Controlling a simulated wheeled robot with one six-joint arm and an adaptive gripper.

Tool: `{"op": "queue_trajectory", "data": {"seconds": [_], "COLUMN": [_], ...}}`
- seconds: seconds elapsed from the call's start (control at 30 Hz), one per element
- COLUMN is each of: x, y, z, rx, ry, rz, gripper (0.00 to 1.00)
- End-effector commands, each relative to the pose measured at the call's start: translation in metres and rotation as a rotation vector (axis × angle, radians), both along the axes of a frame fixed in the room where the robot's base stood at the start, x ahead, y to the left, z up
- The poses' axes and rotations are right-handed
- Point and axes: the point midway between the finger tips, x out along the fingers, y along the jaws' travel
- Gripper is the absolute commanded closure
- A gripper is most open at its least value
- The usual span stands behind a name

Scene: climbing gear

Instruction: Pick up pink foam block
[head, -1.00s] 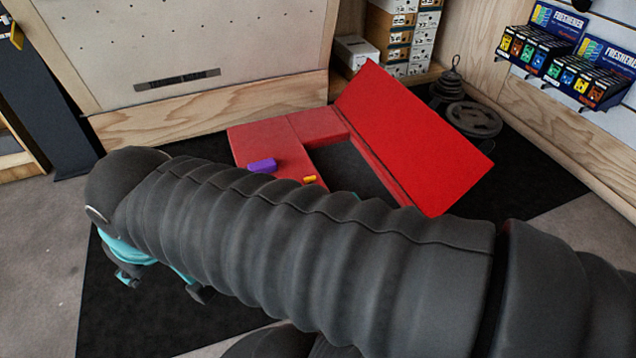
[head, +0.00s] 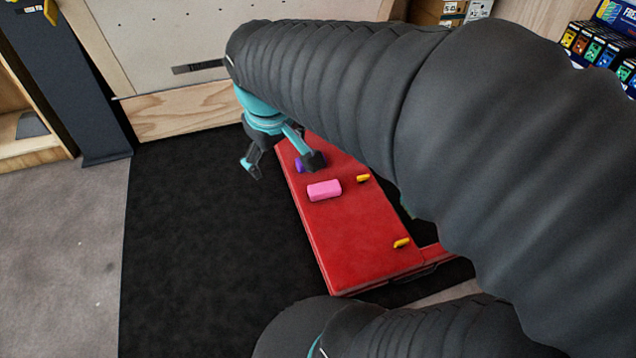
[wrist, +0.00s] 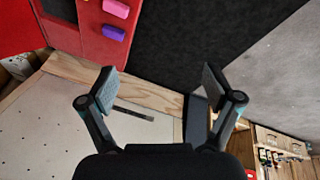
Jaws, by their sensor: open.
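The pink foam block (head: 324,190) lies on top of the red padded mat (head: 365,250) in the head view. It also shows at the top edge of the wrist view (wrist: 116,8), above the purple block (wrist: 114,32). My gripper (head: 283,170) is open and empty. In the head view it appears above and to the left of the pink block, with one finger partly covering the purple block (head: 299,166). In the wrist view the fingers are spread, with nothing between them.
Two small yellow pieces (head: 402,243) lie on the red mat. A black floor mat (head: 200,230) lies clear to the left. A pale panel with a wooden base (head: 185,112) stands behind. My arm hides much of the right side.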

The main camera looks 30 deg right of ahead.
Motion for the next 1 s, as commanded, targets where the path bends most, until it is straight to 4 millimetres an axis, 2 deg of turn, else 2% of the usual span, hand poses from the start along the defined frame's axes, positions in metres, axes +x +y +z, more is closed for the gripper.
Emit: {"op": "queue_trajectory", "data": {"seconds": [0.03, 0.37, 0.57, 0.77, 1.0], "x": [0.013, 0.091, 0.138, 0.182, 0.229], "y": [-0.006, -0.037, -0.054, -0.072, -0.093], "z": [-0.008, -0.047, -0.083, -0.128, -0.193], "rx": [-0.025, -0.199, -0.299, -0.393, -0.500], "ry": [0.035, 0.239, 0.366, 0.497, 0.654], "rz": [0.014, 0.143, 0.227, 0.309, 0.410], "gripper": [0.10, 0.10, 0.10, 0.10, 0.10]}}
